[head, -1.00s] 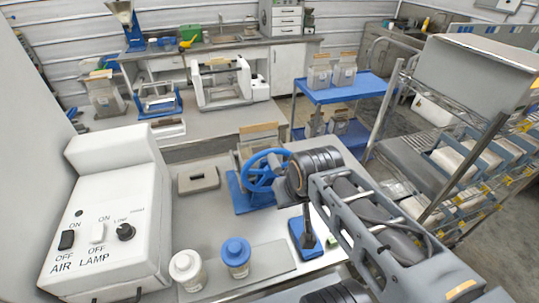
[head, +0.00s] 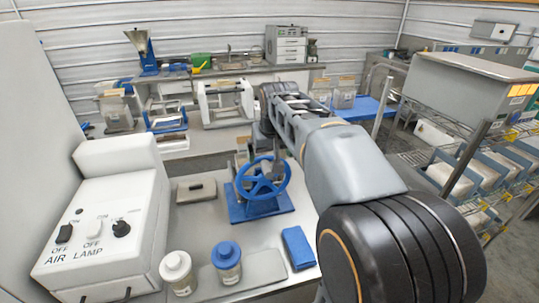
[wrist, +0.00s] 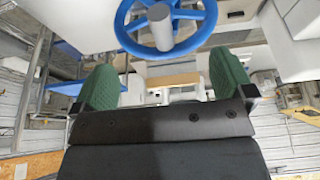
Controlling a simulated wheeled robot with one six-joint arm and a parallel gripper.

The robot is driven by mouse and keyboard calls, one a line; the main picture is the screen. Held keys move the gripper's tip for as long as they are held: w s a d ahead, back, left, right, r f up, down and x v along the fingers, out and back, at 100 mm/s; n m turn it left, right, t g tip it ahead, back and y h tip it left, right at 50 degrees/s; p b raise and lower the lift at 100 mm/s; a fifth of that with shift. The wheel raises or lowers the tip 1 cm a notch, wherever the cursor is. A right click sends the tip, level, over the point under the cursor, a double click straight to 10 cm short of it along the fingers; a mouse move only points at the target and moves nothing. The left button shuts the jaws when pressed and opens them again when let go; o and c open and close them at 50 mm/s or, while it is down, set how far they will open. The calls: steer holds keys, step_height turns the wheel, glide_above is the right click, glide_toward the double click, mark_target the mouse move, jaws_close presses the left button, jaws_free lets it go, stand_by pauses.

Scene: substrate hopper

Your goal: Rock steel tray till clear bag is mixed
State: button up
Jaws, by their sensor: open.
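A clear bag (head: 119,113) with pale contents and a tan top stands on the back bench at the left. Beside it is a low metal frame or tray with blue ends (head: 166,118); I cannot tell whether this is the steel tray. The bag appears to stand apart from it. My gripper (wrist: 165,82) shows in the wrist view with its green-padded fingers wide apart and nothing between them. In the head view the gripper is mostly hidden behind my arm and the blue handwheel (head: 263,178). The handwheel also shows close to the gripper in the wrist view (wrist: 163,25).
On the front bench are a grey block (head: 196,189), a white-lidded jar (head: 177,272), a blue-lidded jar (head: 227,262), a blue block (head: 298,248) and a white control box (head: 100,225). A white frame machine (head: 227,103) stands behind. A wire shelf (head: 480,135) borders the right.

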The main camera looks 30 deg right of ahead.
mark_target(267, 167)
steer(key=shift+b+x, duration=2.4)
steer(key=shift+x, duration=1.9)
steer(key=shift+a, duration=0.15)
steer(key=c, duration=1.5)
